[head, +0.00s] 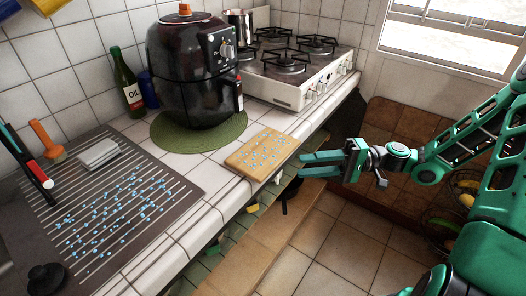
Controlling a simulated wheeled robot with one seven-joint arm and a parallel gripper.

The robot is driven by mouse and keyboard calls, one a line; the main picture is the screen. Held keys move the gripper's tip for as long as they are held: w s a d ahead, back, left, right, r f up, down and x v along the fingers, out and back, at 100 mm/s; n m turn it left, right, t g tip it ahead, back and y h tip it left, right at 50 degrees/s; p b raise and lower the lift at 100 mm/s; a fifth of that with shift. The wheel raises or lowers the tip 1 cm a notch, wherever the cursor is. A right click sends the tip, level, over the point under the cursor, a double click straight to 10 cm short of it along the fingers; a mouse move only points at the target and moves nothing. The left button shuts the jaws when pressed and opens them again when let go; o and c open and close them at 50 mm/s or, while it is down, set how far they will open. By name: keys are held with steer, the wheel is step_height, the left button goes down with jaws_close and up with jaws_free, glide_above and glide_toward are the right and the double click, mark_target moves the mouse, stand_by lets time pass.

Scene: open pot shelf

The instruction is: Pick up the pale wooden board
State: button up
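The pale wooden board (258,157) lies flat on the white tiled counter, near its front edge, with small blue specks over its top. My gripper (302,165) is just right of the board, in front of the counter edge. Its two green fingers point left toward the board, with a clear gap between them and nothing held. The fingertips look close to the board's right side; I cannot tell from this view whether they touch it.
A black air fryer (190,70) stands on a round green mat (228,130) behind the board. A gas stove (290,70) is at the back. A dark ribbed mat (170,195) with blue specks lies left. An oil bottle (127,85) stands by the wall. Lower shelves (262,240) lie below the counter.

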mark_target(278, 166)
steer(key=shift+w+a, duration=0.1)
steer(key=shift+a, duration=3.5)
steer(key=shift+r, duration=0.1)
jaws_close()
